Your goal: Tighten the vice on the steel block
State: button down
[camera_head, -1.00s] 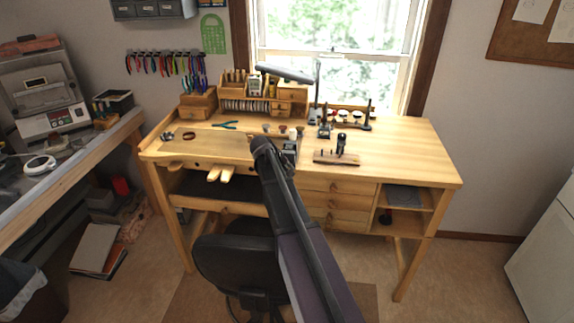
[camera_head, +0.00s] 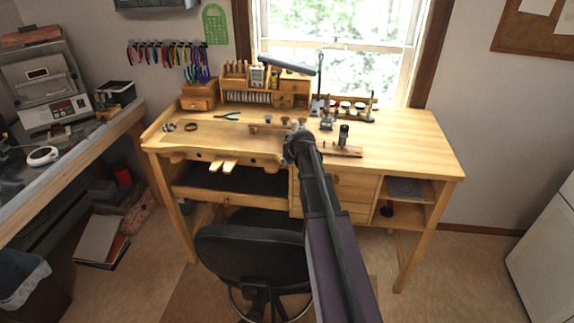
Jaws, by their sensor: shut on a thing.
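My gripper (camera_head: 299,139) is at the front middle of the wooden bench top, at the far end of my arm. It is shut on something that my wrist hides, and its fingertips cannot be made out. I cannot clearly pick out the vice, its handle or the steel block from this view. A small dark upright tool (camera_head: 343,135) stands on a wooden board (camera_head: 347,151) just right of my gripper. Another small dark tool (camera_head: 327,121) stands behind it. A short wooden bar (camera_head: 268,128) shows left of my wrist.
Pliers (camera_head: 228,116) lie on the left of the bench top (camera_head: 410,145). A tool organiser (camera_head: 247,95), lamp (camera_head: 288,66) and rack of small cups (camera_head: 350,110) stand at the back. The right side is clear. A black chair (camera_head: 252,250) stands in front.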

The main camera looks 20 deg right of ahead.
jog(key=t+y+b, duration=0.1)
jog(key=b, duration=0.1)
jog(key=m+t+y+b, duration=0.1)
jog(key=y+b, duration=0.1)
jog(key=shift+w+a+f+t, duration=0.1)
jog(key=shift+a+f+t, duration=0.1)
jog(key=shift+t, duration=0.2)
jog(key=m+t+y+b, duration=0.1)
jog(key=t+y+b, duration=0.1)
jog(key=b, duration=0.2)
jog(key=m+t+y+b, duration=0.1)
jog(key=t+y+b, duration=0.1)
jog(key=b, duration=0.2)
jog(key=r+m+t+y+b, duration=0.1)
jog(key=m+t+y+b, duration=0.1)
jog(key=t+b, duration=0.1)
jog(key=shift+w+a+r+b, duration=0.1)
jog(key=shift+w+a+b, duration=0.15)
jog(key=shift+b, duration=0.5)
jog(key=shift+r, duration=0.1)
jog(key=c, duration=0.8)
grip_release()
jog(key=shift+o, duration=0.2)
jog(key=shift+s, duration=0.1)
